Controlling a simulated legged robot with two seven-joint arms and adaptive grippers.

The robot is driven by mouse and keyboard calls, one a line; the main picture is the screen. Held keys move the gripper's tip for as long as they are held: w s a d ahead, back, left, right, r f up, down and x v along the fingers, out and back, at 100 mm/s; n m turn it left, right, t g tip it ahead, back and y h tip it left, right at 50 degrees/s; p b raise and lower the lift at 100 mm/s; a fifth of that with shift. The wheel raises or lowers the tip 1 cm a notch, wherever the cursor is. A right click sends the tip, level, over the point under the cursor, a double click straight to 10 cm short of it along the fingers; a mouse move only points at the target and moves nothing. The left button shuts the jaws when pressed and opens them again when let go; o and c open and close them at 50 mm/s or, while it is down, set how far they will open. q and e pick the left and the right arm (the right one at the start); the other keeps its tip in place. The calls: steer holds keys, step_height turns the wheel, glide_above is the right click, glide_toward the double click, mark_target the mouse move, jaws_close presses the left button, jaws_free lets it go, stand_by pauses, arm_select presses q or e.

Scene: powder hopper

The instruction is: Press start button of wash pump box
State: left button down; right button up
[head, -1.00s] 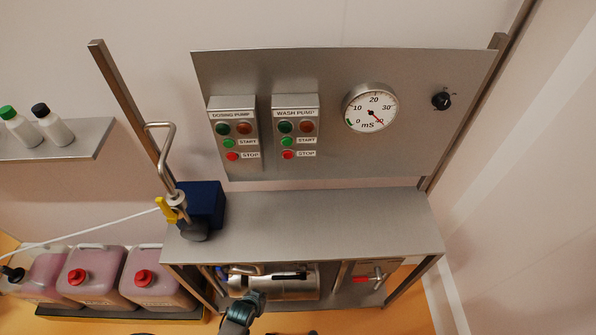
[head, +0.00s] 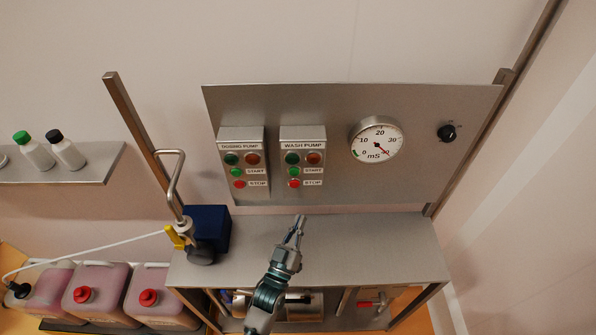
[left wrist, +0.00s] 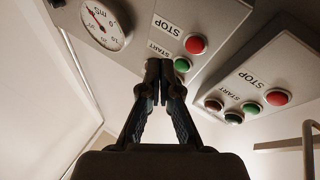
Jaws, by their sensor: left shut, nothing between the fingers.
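The wash pump box (head: 303,160) is a grey box on the steel back panel. Its green start button (head: 294,171) sits above its red stop button (head: 294,183), both left of their labels. My left gripper (head: 301,217) is shut and empty, its tips below the wash pump box in the head view. In the left wrist view the shut fingertips (left wrist: 160,66) appear close to the green start button (left wrist: 182,65), just left of it. The red stop button (left wrist: 195,44) shows beyond it. I cannot tell the exact gap to the box. My right gripper is not in view.
The dosing pump box (head: 241,159) is left of the wash pump box. A gauge (head: 376,141) and black knob (head: 447,132) are to the right. A steel shelf (head: 370,250) lies below, with a blue block (head: 208,227) and bent steel pipe (head: 174,185) at its left.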

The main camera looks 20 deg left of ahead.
mark_target(294, 172)
arm_select(q)
step_height(294, 172, up, 8)
steer(key=s+a+n+t+y, duration=0.1)
steer(key=s+n+t+y, duration=0.1)
steer(key=t, duration=0.2)
steer(key=shift+n+t, duration=0.3)
steer(key=shift+t, duration=0.1)
steer(key=shift+d, duration=0.1)
steer(key=w, duration=0.2)
steer(key=w+a+b, duration=0.1)
steer(key=w, duration=0.2)
steer(key=w+a, duration=0.1)
steer(key=w, duration=0.2)
steer(key=shift+w+a+b, duration=0.15)
steer(key=shift+a+b, duration=0.05)
steer(key=shift+b, duration=0.1)
stand_by(0.4)
steer(key=shift+w, duration=0.2)
steer(key=shift+w+a, duration=0.15)
